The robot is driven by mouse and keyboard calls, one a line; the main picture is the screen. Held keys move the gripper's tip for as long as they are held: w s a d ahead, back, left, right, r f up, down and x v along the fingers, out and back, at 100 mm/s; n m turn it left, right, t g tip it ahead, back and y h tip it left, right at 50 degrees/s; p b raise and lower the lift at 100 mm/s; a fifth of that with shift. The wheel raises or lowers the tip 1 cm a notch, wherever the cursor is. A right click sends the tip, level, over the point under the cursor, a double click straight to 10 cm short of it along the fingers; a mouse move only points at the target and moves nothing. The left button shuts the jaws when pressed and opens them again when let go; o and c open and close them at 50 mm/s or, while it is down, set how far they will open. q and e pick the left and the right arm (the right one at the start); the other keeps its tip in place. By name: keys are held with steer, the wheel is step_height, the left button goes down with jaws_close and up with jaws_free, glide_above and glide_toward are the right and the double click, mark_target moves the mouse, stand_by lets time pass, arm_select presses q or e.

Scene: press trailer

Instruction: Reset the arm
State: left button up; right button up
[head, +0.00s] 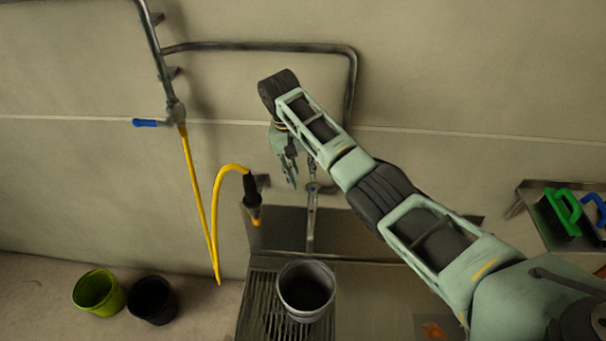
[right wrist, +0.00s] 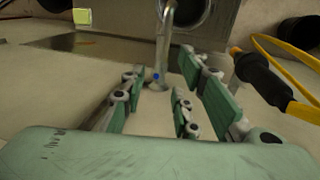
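My right arm reaches up and left from the lower right in the head view. My right gripper (head: 287,162) hangs near the wall, just left of the metal tap (head: 312,215) above the sink. In the right wrist view its green-padded fingers (right wrist: 165,78) are spread apart with nothing held between them. The tap (right wrist: 163,42) shows beyond the fingers, and I cannot tell the exact gap. My left gripper and arm are not in view.
A yellow hose (head: 214,220) with a black nozzle (head: 252,190) hangs left of the gripper. A grey bucket (head: 306,312) stands on the sink grate (head: 260,305). Green (head: 84,291) and black (head: 152,300) buckets stand left. A shelf (head: 540,222) holds brushes at right.

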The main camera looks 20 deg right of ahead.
steer(key=s+a+f+n+t+y, duration=0.1)
steer(key=s+a+f+n, duration=0.1)
steer(key=s+f, duration=0.55)
steer(key=s+a+f+n+t+y, duration=0.1)
steer(key=s+a+f+n, duration=0.1)
steer(key=s+f, duration=0.6)
steer(key=s+d+r+n+t, duration=0.1)
steer(key=s+d+r, duration=0.2)
steer(key=s, duration=0.7)
steer(key=s+d+r+n+t, duration=0.1)
steer(key=s+d+r, duration=0.2)
steer(key=s, duration=0.8)
step_height(320, 180, down, 29)
steer(key=s+g+b, duration=0.1)
steer(key=s+b, duration=0.1)
steer(key=s+d+f+g+b, duration=0.1)
steer(key=s+d+f+b, duration=0.1)
steer(key=s+f, duration=1.4)
steer(key=shift+s+d+f+n, duration=0.35)
steer(key=shift+d+f+n, duration=0.1)
steer(key=shift+f, duration=0.25)
